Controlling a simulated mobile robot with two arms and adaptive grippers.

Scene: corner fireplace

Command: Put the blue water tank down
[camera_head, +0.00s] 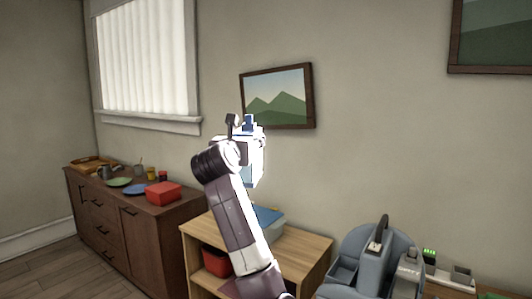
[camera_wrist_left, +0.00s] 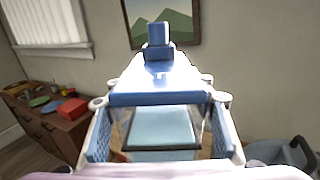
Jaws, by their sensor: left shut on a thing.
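The blue water tank (camera_head: 258,165) is held up in the air at the end of my left arm, in front of the wall. In the head view it is mostly hidden behind my wrist; a pale blue side shows. My left gripper (camera_head: 244,135) is shut on it. In the left wrist view the water tank (camera_wrist_left: 157,72) fills the middle, pale with a blue cap on top and a blue front edge, between my two fingers. My right gripper is not in view.
A low wooden shelf unit (camera_head: 306,250) stands below, with a blue-lidded box (camera_head: 268,214) on top, partly behind my arm, and a red bin (camera_head: 216,262) inside. A dark sideboard (camera_head: 98,225) at left bears dishes and a red box (camera_head: 164,193). A grey caddy (camera_head: 345,270) sits at lower right.

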